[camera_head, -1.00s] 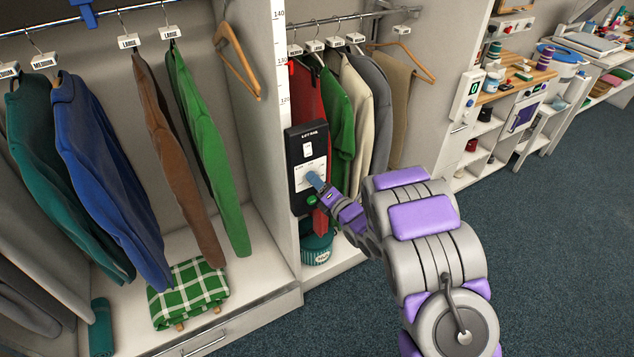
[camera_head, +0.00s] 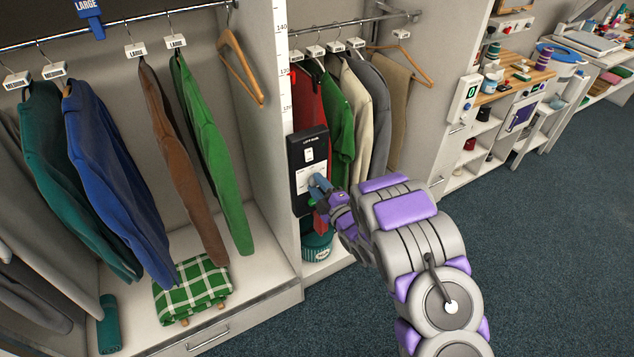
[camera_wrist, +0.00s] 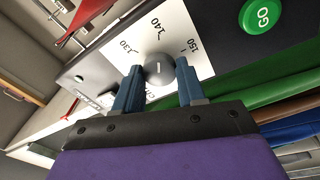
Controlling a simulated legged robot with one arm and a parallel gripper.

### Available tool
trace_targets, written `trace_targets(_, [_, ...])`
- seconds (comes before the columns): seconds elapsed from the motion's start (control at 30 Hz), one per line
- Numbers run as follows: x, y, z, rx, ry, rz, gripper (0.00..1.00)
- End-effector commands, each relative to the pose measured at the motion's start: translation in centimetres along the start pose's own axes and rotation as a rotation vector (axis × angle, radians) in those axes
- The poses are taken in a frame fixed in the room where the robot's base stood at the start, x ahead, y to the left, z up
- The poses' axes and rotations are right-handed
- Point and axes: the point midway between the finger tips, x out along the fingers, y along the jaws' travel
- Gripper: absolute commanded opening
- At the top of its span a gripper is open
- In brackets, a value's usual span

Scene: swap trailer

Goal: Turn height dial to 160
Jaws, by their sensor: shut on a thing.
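A black control panel (camera_head: 309,152) with a white scale plate is mounted on the divider post between the two closet bays. In the wrist view, the round grey height dial (camera_wrist: 159,69) sits on the white plate (camera_wrist: 178,30), with 130, 140 and 150 printed around it. I cannot make out clearly which number the dial points to. My gripper (camera_wrist: 158,84) has one blue finger on each side of the dial and is shut on it. In the head view my gripper (camera_head: 319,183) is at the panel's lower part and hides the dial. A green GO button (camera_wrist: 262,15) is beside the plate.
Coats hang left (camera_head: 115,180) and right (camera_head: 350,105) of the post. A green checked blanket (camera_head: 192,287) lies on the left bay floor. A dark teal bin (camera_head: 317,247) stands below the panel. Open carpet (camera_head: 540,260) lies to the right.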

Motion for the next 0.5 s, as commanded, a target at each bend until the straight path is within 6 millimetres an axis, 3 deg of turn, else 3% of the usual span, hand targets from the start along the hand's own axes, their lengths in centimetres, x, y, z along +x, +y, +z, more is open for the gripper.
trace_targets(0.5, [-0.23, -0.33, 0.02, 0.492, -0.04, 0.025, 0.09])
